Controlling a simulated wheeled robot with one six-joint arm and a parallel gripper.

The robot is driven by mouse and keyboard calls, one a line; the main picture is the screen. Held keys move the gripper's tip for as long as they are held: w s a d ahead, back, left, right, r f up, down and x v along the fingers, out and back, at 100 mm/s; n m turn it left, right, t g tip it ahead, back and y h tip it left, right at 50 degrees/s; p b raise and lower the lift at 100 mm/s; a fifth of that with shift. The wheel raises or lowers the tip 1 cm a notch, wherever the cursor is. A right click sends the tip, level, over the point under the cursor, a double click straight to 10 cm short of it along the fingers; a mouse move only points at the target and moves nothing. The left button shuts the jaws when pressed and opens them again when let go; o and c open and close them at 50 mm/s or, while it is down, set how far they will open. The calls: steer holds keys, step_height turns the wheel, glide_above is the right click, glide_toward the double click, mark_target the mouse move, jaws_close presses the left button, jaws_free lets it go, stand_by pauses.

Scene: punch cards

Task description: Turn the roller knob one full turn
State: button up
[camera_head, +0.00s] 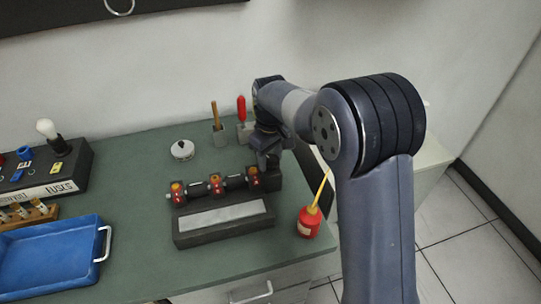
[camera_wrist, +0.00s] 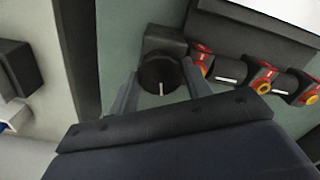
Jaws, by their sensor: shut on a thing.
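The roller machine (camera_head: 222,222) is a dark block with a pale strip on the green table, with a dark roller along its back and red and yellow collars on it. In the wrist view the round black knob (camera_wrist: 160,74) with a white mark sits at the roller's end. My gripper (camera_wrist: 160,85) has one finger on each side of the knob and is shut on it. The white mark points towards my palm. In the head view my gripper (camera_head: 268,158) is at the right end of the roller and hides the knob.
A red oil can (camera_head: 309,222) with a yellow spout stands just right of the machine. A white round item (camera_head: 182,150) and a holder with a brush (camera_head: 218,133) stand behind. A blue tray (camera_head: 48,262) and a fuse box (camera_head: 45,175) are at left.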

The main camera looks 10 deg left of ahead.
mark_target(270, 160)
steer(key=shift+m, duration=1.3)
steer(key=o, duration=1)
step_height(270, 160, up, 11)
steer(key=shift+b, duration=0.3)
steer(key=shift+f, duration=0.2)
step_height(270, 160, down, 11)
steer(key=shift+r+p, duration=0.2)
steer(key=shift+p, duration=0.25)
steer(key=shift+n, duration=0.3)
